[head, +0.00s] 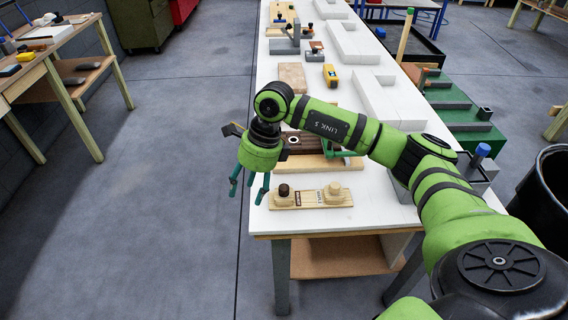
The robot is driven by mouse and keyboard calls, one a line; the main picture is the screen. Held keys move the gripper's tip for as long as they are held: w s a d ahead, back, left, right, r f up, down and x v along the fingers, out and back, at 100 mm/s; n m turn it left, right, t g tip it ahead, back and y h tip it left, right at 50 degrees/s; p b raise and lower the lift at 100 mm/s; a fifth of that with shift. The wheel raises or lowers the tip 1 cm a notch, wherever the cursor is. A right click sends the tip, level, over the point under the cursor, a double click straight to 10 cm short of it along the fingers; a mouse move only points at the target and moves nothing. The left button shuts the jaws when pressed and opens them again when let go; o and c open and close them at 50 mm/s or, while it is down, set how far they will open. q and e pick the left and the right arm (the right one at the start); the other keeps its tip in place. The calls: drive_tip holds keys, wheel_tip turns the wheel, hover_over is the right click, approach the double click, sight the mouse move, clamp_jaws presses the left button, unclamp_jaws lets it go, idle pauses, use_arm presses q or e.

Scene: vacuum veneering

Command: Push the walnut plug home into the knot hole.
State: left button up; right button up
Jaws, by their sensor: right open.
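A dark brown plug (283,190), which looks like the walnut plug, stands at the left end of a light wooden holder (312,204) near the table's front edge. Behind it lies a dark brown panel (305,141) on a lighter board. A pale ring with a dark centre (293,140) on the panel looks like the knot hole. My right gripper (248,192) is open and empty, its green fingers pointing down just past the table's left edge, left of the plug and apart from it. My arm hides part of the panel. My left gripper is not in view.
The white table (300,224) carries white blocks (376,97) along its right side and a yellow tool (330,75) farther back. A pale knob (334,189) sits at the holder's right end. A black bin (550,180) stands at right. Floor to the left is clear.

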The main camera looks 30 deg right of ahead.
sight(284, 187)
drive_tip(key=d+h, duration=0.1)
drive_tip(key=d, duration=0.2)
drive_tip(key=d+r+h, duration=0.1)
drive_tip(key=d, duration=0.2)
drive_tip(key=d+h, duration=0.1)
drive_tip(key=d, duration=0.2)
drive_tip(key=shift+s+r+m+g+h, duration=0.15)
drive_tip(key=shift+r+m+g+h, duration=0.15)
drive_tip(key=shift+r+m, duration=0.1)
drive_tip(key=shift+d+f, duration=0.15)
drive_tip(key=shift+d, duration=0.05)
wheel_tip(284, 187, down, 6)
drive_tip(key=shift+r+p, duration=0.25)
drive_tip(key=shift+p, duration=0.75)
drive_tip(key=shift+f, duration=0.6)
clamp_jaws()
drive_tip(key=c, duration=0.9)
unclamp_jaws()
drive_tip(key=shift+c, duration=0.2)
clamp_jaws()
drive_tip(key=shift+r, duration=0.1)
